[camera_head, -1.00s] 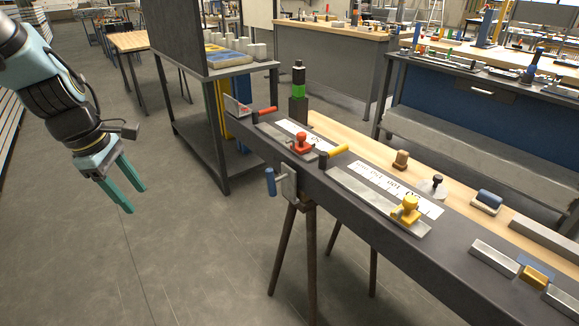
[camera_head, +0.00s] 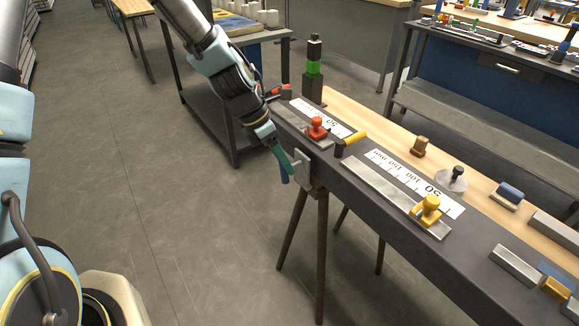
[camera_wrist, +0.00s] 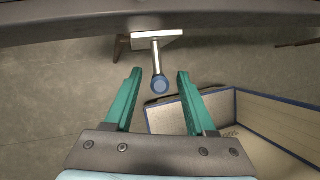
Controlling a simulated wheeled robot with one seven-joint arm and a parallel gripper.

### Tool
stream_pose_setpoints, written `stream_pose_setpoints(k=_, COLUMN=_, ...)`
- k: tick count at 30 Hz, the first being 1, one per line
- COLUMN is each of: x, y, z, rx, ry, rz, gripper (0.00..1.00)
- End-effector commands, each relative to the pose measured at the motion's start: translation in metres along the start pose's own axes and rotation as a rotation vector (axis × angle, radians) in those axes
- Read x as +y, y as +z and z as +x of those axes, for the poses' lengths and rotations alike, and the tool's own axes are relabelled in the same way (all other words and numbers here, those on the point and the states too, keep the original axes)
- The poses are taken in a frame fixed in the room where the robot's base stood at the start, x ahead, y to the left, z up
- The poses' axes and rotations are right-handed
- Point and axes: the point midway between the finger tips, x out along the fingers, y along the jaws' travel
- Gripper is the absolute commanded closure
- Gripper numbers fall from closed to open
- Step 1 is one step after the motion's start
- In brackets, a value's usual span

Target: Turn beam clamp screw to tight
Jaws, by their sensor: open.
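The beam clamp (camera_head: 302,170) is a grey metal plate on the side of the dark beam (camera_head: 385,209). In the head view my gripper (camera_head: 283,160) is beside the clamp.
A red knob (camera_head: 317,127), yellow-handled part (camera_head: 352,140) and yellow knob (camera_head: 430,207) sit on the beam top. A trestle leg (camera_head: 322,255) stands below. A bluish-edged open box (camera_wrist: 190,115) shows under my gripper in the wrist view.

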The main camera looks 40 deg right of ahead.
Motion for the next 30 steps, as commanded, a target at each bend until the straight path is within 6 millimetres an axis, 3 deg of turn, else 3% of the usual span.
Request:
stream_pose_setpoints(k=9, x=-0.001, y=0.000, z=0.035, rx=0.001, ry=-0.001, rz=0.000, gripper=0.44)
stream_pose_setpoints(k=20, x=0.000, y=0.000, z=0.038, rx=0.000, ry=0.001, rz=0.000, gripper=0.45)
stream_pose_setpoints(k=30, x=0.000, y=0.000, z=0.038, rx=0.000, ry=0.001, rz=0.000, gripper=0.84)
